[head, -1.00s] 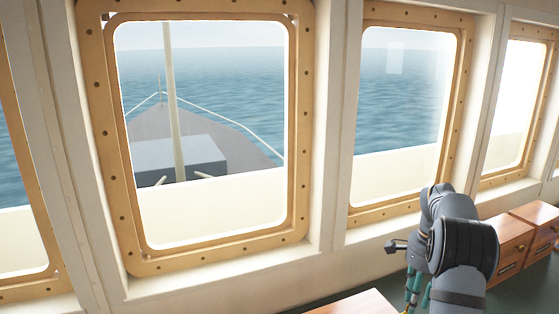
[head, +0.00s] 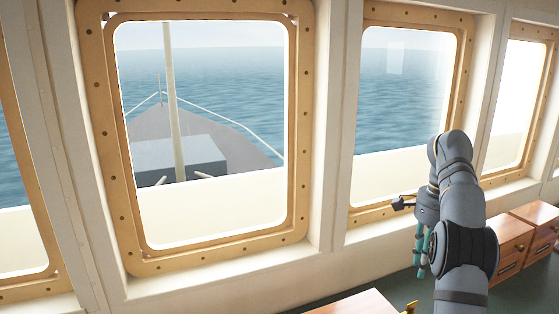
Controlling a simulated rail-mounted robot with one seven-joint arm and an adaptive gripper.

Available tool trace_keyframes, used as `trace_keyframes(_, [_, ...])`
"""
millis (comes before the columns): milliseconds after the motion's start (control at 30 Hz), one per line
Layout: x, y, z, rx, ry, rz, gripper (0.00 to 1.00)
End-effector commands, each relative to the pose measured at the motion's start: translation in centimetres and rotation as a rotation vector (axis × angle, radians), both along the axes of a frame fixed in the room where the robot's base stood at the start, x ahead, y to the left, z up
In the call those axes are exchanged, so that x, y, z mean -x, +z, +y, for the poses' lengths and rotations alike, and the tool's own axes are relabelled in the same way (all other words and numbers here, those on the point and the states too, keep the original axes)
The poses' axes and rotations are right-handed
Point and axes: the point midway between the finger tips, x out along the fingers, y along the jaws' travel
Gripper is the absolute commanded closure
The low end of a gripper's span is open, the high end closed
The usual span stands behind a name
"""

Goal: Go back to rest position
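My grey arm rises at the right of the head view, bent near its top in front of the second window. My gripper (head: 422,246) hangs at the left side of the arm, with teal parts pointing down. It is small and partly overlapped by the arm, so I cannot tell whether its fingers are open or shut. I see no object clearly held in it.
A wooden surface (head: 355,304) shows at the bottom edge, with a small yellow item (head: 411,307) at its right end. Wooden drawer units (head: 512,243) stand at the right, close to the arm. Wood-framed windows (head: 206,253) line the wall. Dark green floor (head: 385,283) lies between.

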Motion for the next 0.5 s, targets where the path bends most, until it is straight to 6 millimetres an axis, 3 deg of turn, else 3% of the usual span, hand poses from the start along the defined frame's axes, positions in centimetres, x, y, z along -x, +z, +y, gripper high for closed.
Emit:
trace_keyframes(267, [0.2, -2.6, 0.1, -0.003, 0.000, 0.009, 0.71])
trace_keyframes(500, [0.2, -6.7, 0.1, -0.004, 0.000, 0.011, 0.71])
